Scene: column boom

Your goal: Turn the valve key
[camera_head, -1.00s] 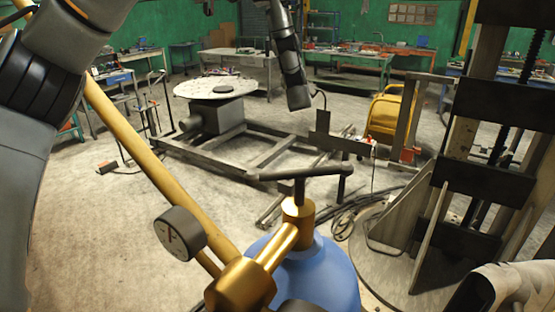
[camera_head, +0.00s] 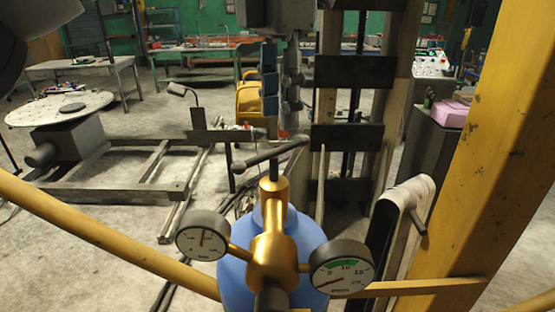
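The valve key (camera_head: 270,155) is a dark T-shaped bar on a short stem. It sits on the brass valve (camera_head: 272,245) on top of a blue gas cylinder (camera_head: 233,290), with its right end higher in the picture. My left gripper (camera_head: 281,120) hangs fingers down at the upper middle, above the key in the picture. Its segmented fingers are straight, with a narrow gap between them and nothing seen held. It appears apart from the key, but its depth is hard to judge. My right gripper is not in view.
Two round gauges, left (camera_head: 203,236) and right (camera_head: 342,267), flank the valve. A yellow rail (camera_head: 110,245) crosses low in front, and a yellow post (camera_head: 485,160) stands at right. A pale upright part with a dark panel (camera_head: 405,215) is right of the cylinder.

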